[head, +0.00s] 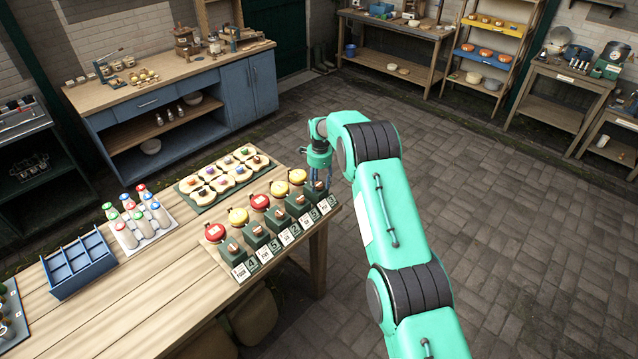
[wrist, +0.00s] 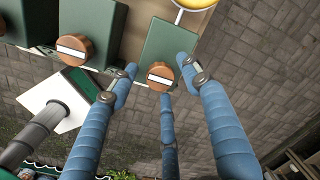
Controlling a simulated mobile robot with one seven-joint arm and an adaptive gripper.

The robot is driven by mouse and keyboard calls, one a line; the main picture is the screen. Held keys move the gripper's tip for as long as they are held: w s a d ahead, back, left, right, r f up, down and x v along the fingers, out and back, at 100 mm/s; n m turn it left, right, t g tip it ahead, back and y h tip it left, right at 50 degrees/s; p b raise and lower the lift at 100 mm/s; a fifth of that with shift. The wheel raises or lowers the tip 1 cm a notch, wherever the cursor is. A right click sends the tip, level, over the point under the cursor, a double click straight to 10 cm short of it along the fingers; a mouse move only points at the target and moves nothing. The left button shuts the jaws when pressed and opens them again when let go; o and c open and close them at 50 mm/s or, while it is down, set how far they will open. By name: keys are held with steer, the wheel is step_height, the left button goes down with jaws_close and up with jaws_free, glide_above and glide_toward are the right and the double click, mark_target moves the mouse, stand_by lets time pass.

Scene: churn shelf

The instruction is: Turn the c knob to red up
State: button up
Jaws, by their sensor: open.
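A row of dark green blocks with brown knobs stands at the table's front right. The rightmost block (head: 316,190) is below my gripper (head: 321,174). In the wrist view its brown knob (wrist: 160,77) carries a white bar lying nearly level, and my gripper (wrist: 157,69) is open with blue fingertips on either side of the knob, not clearly touching it. Another brown knob (wrist: 75,50) shows to the left. Red discs (head: 214,232) and yellow discs (head: 237,216) stand behind the blocks. I cannot read which knob is c.
White and dark label cards (head: 240,272) line the front of the blocks. A board of pale rounded pieces (head: 222,182), a rack of capped bottles (head: 140,228) and a blue divided tray (head: 78,264) share the wooden table (head: 160,298). Paved floor (head: 530,250) is open to the right.

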steer(key=c, duration=1.1)
steer(key=shift+c, duration=0.2)
steer(key=shift+n, duration=0.3)
steer(key=n+b, duration=0.2)
steer(key=n, duration=0.1)
steer(key=shift+n+b, duration=0.4)
steer(key=n+b, duration=0.1)
steer(key=n, duration=0.3)
steer(key=shift+w+n+b, duration=0.1)
steer(key=shift+n+b, duration=0.2)
steer(key=shift+b, duration=0.05)
steer(key=n+b, duration=0.1)
steer(key=n, duration=0.3)
steer(key=shift+n+g, duration=0.3)
steer(key=shift+r+n+b, duration=0.1)
steer(key=shift+n+b, duration=0.25)
steer(key=shift+n, duration=1.85)
steer(key=shift+w, duration=0.1)
